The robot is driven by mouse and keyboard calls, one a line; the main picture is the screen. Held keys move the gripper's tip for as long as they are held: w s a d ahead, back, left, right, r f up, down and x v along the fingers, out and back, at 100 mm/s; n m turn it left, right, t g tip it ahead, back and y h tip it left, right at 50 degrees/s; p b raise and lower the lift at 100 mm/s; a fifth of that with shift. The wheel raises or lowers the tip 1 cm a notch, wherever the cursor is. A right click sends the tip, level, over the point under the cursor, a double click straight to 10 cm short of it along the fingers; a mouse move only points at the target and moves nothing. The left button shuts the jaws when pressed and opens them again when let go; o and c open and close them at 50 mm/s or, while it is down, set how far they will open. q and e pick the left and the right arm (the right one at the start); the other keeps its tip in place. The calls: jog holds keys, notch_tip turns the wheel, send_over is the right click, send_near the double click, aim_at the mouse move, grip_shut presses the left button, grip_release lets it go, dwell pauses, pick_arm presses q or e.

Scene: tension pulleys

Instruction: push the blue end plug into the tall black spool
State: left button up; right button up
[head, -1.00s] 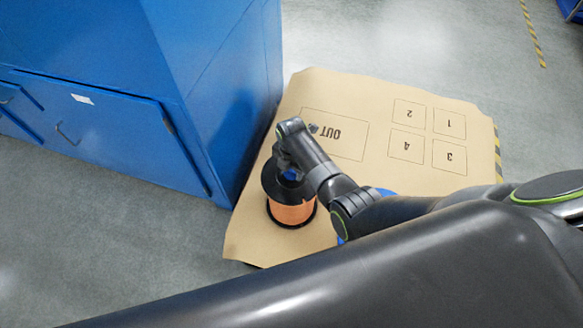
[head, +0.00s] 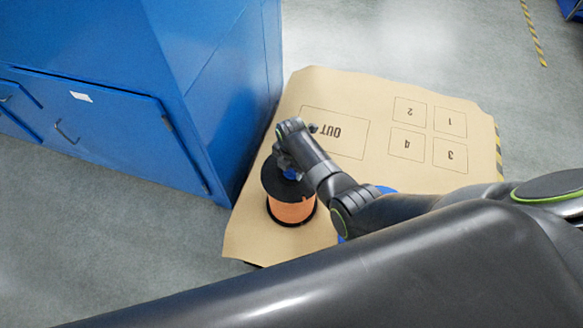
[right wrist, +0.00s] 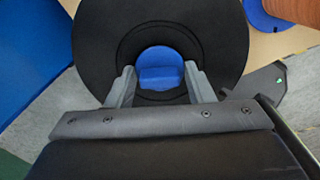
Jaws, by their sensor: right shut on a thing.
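The tall spool (head: 292,212) stands upright on the brown mat, with black flanges and an orange winding. Its round black top flange (right wrist: 215,40) fills much of the right wrist view. The blue end plug (right wrist: 160,58) is at the middle of that flange, between the fingers of my right gripper (right wrist: 159,72). The gripper is shut on it. In the head view the plug shows as a small blue patch (head: 290,174) at the spool's top, partly hidden by the arm. I cannot tell how deep it sits. My left gripper is not in view.
The brown mat (head: 390,172) has an OUT box and numbered squares, mostly clear. A blue thing (head: 386,190) is partly hidden behind my right arm. A tall blue cabinet (head: 215,90) stands close left of the spool.

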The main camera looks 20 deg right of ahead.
jog(key=shift+s+f, duration=0.2)
jog(key=shift+f, duration=0.05)
jog(key=o, duration=0.8)
jog(key=shift+o, duration=1.1)
jog(key=shift+f, duration=0.15)
jog(key=shift+s+d, duration=0.1)
jog(key=shift+d+r+p, duration=0.1)
jog(key=shift+r+p, duration=0.85)
jog(key=shift+p, duration=0.05)
jog(key=r+p, duration=0.3)
jog(key=shift+w, duration=0.25)
